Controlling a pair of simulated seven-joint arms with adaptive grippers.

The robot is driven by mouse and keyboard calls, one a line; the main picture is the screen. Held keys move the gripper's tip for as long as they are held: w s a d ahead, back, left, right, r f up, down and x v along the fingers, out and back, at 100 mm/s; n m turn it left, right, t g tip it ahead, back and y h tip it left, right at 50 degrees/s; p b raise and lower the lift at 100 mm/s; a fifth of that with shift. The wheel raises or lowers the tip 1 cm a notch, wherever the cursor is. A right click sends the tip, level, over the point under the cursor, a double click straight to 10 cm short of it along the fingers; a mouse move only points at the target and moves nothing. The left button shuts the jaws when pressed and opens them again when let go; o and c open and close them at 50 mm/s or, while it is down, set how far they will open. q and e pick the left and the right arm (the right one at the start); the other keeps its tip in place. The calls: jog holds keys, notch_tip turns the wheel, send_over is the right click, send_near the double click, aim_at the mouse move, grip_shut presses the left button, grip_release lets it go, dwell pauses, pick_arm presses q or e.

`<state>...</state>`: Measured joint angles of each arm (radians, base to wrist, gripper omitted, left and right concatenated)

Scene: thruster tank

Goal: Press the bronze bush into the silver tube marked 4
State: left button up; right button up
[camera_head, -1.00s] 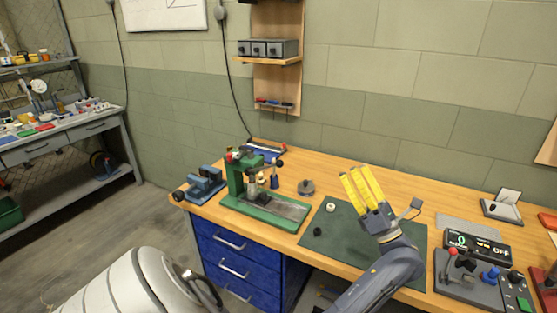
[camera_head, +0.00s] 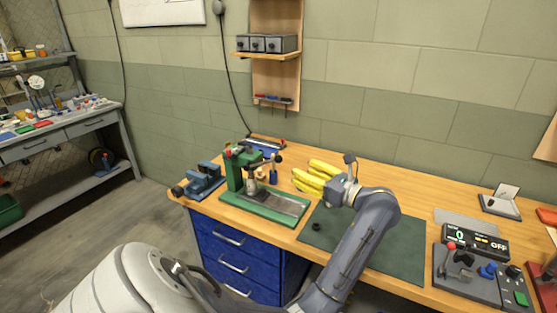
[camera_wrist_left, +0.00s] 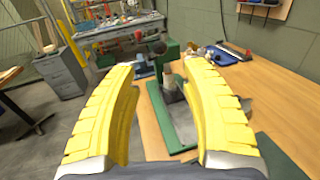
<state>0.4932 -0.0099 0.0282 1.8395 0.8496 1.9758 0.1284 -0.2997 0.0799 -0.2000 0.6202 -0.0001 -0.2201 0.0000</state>
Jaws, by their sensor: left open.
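My left gripper (camera_head: 302,170), with yellow ribbed fingers, is open over the bench, right of the green press (camera_head: 235,170). In the left wrist view the gap between its fingers (camera_wrist_left: 160,68) is empty, and the press base (camera_wrist_left: 168,130) shows beyond it. A silver cylinder (camera_head: 252,187) stands under the press ram; it also shows in the left wrist view (camera_wrist_left: 174,96). I cannot read a number on it or tell whether it is the tube marked 4. No bronze bush can be made out clearly. My right gripper is not in view.
A small dark ring (camera_head: 316,226) lies on the green mat (camera_head: 400,245). A blue vise (camera_head: 204,182) stands left of the press. A control panel (camera_head: 470,270) and a display (camera_head: 475,241) reading 0 and OFF stand at right. The mat's right part is clear.

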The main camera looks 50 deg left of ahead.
aim_at(279, 158)
pick_arm(q)
jog(key=a, duration=0.7)
jog(key=s+a, duration=0.1)
jog(key=a, duration=0.2)
jog(key=shift+a, duration=0.4)
jog(key=shift+c, duration=0.5)
grip_shut()
